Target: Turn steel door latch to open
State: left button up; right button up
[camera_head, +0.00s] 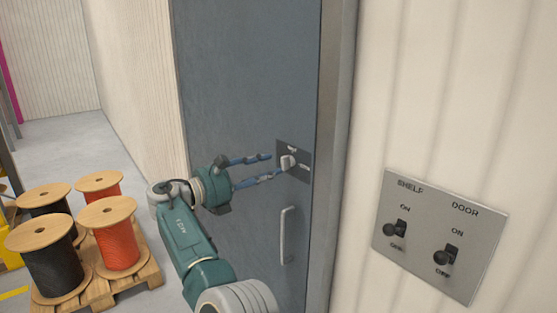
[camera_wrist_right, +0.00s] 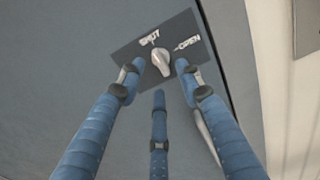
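The steel latch knob (camera_head: 287,162) sits on a dark plate (camera_head: 301,171) near the right edge of the grey-blue door (camera_head: 245,90). In the right wrist view the knob (camera_wrist_right: 162,63) is between the words SHUT and OPEN, and its narrow end points up toward SHUT. My right gripper (camera_head: 275,165) is open just in front of the latch. In the wrist view its blue fingers (camera_wrist_right: 158,75) lie left, right and below the knob, with gaps showing; contact cannot be told. My left gripper is not in view.
A pale door handle (camera_head: 288,235) is below the latch. The door frame (camera_head: 337,130) and ribbed wall are to the right, with a switch panel (camera_head: 470,275) marked SHELF and DOOR. Several cable reels (camera_head: 117,235) stand on a pallet (camera_head: 140,270) at left, on open floor.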

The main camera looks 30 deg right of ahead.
aim_at(287, 163)
jog(key=d, duration=0.1)
jog(key=d+p, duration=0.1)
jog(key=d, duration=0.3)
jog(key=shift+w+f, duration=0.1)
jog(key=shift+w, duration=0.2)
grip_shut()
